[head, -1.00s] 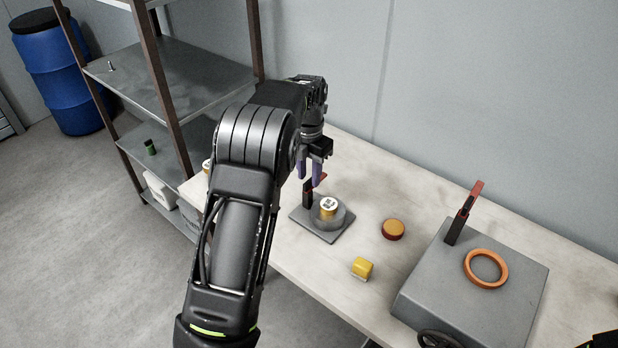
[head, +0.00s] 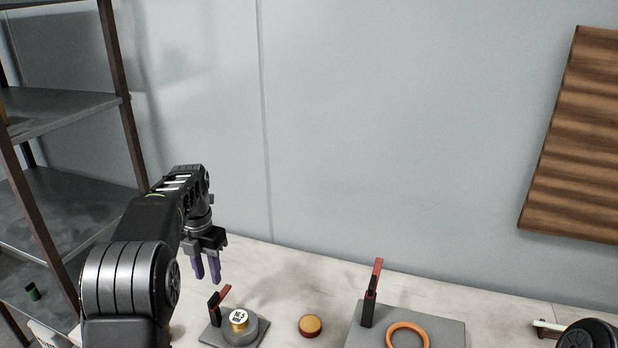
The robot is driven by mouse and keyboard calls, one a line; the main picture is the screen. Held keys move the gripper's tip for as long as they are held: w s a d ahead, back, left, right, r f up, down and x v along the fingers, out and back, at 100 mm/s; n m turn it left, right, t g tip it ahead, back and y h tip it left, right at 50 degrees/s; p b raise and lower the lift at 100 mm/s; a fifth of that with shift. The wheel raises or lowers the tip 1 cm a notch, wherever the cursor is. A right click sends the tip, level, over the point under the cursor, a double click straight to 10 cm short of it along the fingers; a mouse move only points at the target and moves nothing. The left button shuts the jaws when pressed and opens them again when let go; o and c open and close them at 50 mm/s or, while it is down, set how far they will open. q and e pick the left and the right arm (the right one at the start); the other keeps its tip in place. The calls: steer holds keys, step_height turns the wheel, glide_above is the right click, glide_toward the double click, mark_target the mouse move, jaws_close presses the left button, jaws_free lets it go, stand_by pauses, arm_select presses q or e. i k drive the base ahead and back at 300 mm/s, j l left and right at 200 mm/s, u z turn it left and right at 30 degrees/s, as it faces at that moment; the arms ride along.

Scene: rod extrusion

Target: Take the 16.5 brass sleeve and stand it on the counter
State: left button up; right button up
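A brass sleeve (head: 239,328) with a white printed label on top stands in a round grey holder (head: 256,330). The label is too small to read for sure. The holder sits on a grey plate (head: 212,336) with a red-handled clamp (head: 219,298) at its left, handle tilted up. My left gripper (head: 208,279) has purple fingers that point down, apart and empty. It is above the holder and a little to its left. The counter (head: 285,270) runs along the wall. My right gripper is out of view.
A yellow-topped, dark red round piece (head: 310,325) lies on the counter. Right of it is a grey block (head: 450,330) with an orange ring (head: 408,336) and an upright red-handled clamp (head: 373,285). Metal shelves (head: 70,110) stand at left. A brown corrugated panel (head: 580,140) is on the wall.

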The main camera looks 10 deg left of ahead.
mark_target(240, 324)
steer(key=k, duration=1)
